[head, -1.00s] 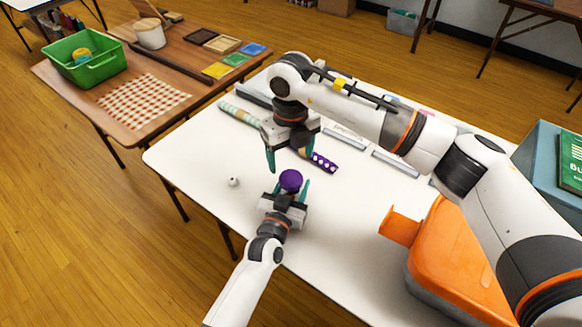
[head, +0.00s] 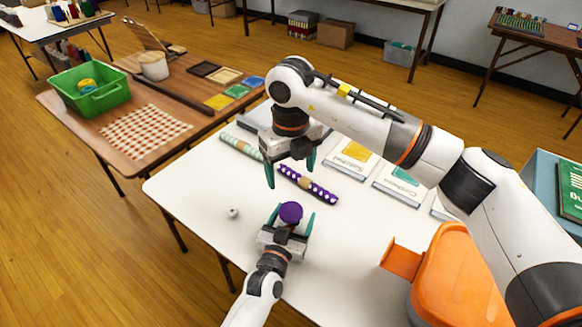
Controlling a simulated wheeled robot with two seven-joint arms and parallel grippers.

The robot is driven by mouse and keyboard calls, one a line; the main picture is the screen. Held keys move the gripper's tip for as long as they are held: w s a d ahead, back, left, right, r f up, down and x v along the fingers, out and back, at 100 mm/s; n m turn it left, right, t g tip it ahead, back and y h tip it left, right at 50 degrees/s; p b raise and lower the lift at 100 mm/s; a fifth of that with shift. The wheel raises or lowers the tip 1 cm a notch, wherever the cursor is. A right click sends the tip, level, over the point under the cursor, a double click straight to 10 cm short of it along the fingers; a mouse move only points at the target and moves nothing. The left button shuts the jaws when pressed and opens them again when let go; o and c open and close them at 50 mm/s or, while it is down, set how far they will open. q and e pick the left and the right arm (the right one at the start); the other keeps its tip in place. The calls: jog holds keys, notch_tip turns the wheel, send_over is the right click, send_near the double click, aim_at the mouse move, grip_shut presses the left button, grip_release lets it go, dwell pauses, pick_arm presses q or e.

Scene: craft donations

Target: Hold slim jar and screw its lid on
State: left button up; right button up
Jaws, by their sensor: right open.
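A purple lid (head: 291,211) sits between the fingers of my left gripper (head: 291,219), near the front of the white table. The slim jar below it is hidden by the lid and the gripper, so I cannot tell how the lid sits on it. The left gripper's teal fingers stand apart on both sides of the lid, and the gripper looks open. My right gripper (head: 290,171) is open and empty, pointing down above the table, higher up and behind the lid.
A small white ball (head: 233,213) lies left of the lid. Patterned rolls (head: 308,185) and books (head: 352,158) lie behind. An orange container (head: 455,275) stands at the right. A brown table with a green bin (head: 90,90) is at the left.

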pick_arm(q)
jog(key=v, duration=1.2)
dwell(0.3)
